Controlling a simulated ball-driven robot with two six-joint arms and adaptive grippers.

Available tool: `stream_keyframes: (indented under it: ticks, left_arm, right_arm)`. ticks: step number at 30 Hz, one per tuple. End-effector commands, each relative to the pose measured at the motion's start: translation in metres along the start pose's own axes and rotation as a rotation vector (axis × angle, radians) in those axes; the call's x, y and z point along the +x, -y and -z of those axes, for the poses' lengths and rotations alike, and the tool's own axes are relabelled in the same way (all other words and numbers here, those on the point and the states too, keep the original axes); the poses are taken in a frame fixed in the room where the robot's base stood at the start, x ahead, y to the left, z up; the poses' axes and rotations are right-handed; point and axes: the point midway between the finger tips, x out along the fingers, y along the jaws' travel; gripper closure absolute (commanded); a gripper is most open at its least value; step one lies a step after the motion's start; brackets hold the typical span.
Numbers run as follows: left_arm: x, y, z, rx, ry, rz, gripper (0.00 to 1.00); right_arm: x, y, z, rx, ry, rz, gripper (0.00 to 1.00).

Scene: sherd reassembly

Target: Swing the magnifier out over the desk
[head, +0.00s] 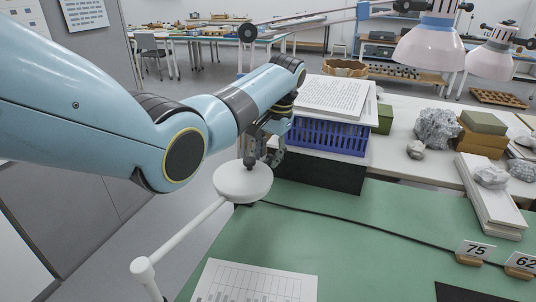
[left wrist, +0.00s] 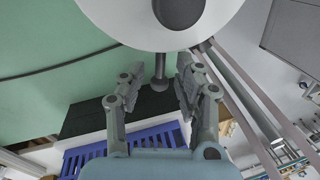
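The magnifier (head: 243,182) has a round white head on a white arm (head: 185,232) that comes up from the lower left. Its head is at the left edge of the green desk top (head: 340,235). A dark knob (head: 249,160) stands up from the head. My left gripper (head: 263,152) is right at this knob, above the head. In the left wrist view the white head (left wrist: 130,22) fills the top. The left gripper's fingers (left wrist: 162,68) are apart there, with a dark ball-ended peg (left wrist: 159,82) between them and gaps on both sides. My right gripper is not in view.
A blue basket (head: 325,137) with papers on top stands on a dark box behind the gripper. A black cable (head: 350,225) crosses the desk. A printed sheet (head: 255,283) lies in front. Number cards (head: 475,250) and white slabs (head: 490,200) are at right. The desk's middle is clear.

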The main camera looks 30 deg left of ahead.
Motion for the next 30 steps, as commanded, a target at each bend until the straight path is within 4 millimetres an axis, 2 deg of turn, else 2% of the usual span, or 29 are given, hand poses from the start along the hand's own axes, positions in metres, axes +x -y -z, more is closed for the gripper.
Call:
stream_keyframes:
  ticks: [3, 10, 23, 30]
  left_arm:
    - [-0.0002, 0.0001, -0.0001, 0.0, 0.0, 0.0, 0.69]
    - [-0.0003, 0.0, -0.0001, 0.0, 0.0, 0.0, 0.99]
    - [-0.0006, -0.0007, 0.0002, 0.003, 0.0, 0.0, 1.0]
    - [-0.0034, -0.0092, 0.0048, 0.046, -0.008, -0.002, 1.0]
  right_arm:
    - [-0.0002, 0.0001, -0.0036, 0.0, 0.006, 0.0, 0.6]
    - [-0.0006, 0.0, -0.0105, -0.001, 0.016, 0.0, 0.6]
    - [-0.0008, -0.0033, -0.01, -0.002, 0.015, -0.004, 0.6]
    - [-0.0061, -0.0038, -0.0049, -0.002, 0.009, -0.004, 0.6]
